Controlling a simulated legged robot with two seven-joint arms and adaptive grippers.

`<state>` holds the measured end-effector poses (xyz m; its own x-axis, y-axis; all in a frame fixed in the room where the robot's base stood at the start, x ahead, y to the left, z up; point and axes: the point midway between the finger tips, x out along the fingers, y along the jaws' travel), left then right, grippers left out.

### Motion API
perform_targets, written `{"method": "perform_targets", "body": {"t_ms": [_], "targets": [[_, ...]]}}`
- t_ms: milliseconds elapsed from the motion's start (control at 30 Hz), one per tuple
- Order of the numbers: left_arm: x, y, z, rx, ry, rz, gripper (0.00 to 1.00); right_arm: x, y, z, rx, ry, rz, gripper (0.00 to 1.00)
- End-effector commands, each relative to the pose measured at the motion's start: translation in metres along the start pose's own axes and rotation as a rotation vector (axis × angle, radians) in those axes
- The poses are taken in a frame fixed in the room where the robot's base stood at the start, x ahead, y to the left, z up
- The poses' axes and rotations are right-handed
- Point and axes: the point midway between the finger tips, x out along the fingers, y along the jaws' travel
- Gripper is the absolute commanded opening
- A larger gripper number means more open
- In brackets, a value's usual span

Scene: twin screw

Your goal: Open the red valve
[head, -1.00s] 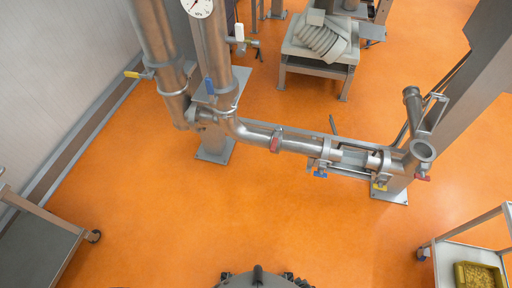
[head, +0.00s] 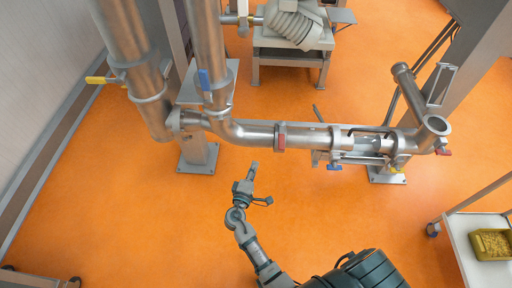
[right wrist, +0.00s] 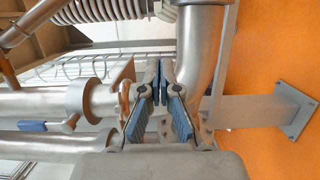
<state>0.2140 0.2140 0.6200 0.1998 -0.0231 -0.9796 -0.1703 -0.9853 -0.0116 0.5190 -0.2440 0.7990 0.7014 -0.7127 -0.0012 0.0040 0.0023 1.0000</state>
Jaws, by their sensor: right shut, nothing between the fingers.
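A red valve handle (head: 281,137) sits on the horizontal steel pipe (head: 250,132) in the middle of the head view. Another red handle (head: 443,152) is at the right end of the pipework; I cannot tell which one the task means. My right gripper (head: 254,168) is over the orange floor in the head view, below and left of the nearer red handle and apart from it. In the right wrist view its blue-padded fingers (right wrist: 160,85) are shut and empty, with a bent steel pipe behind. My left gripper is not in view.
Blue handles (head: 205,80) (head: 334,167) and yellow handles (head: 96,80) (head: 395,169) sit on the pipework. A cart with a yellow tray (head: 490,244) stands at the lower right. The orange floor (head: 140,220) in front of the pipes is clear.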

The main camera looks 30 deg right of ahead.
Motion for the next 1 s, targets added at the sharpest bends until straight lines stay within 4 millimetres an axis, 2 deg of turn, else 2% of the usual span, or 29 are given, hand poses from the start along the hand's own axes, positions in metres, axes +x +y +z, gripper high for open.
{"method": "perform_targets", "body": {"t_ms": [467,567,933,967,1000], "targets": [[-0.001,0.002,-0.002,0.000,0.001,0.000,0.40,0.011,0.002,0.001,0.000,-0.003,0.005,0.00],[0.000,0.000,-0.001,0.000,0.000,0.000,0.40,0.025,0.003,0.000,-0.001,-0.004,0.007,0.00],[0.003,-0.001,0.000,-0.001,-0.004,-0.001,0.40,0.103,0.003,0.000,0.000,-0.003,0.005,0.00],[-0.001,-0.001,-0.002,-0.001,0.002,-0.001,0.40,0.104,0.003,0.006,-0.001,-0.004,0.003,0.00],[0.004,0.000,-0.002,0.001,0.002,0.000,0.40,0.105,0.003,0.014,-0.001,-0.003,0.003,0.00]]}}
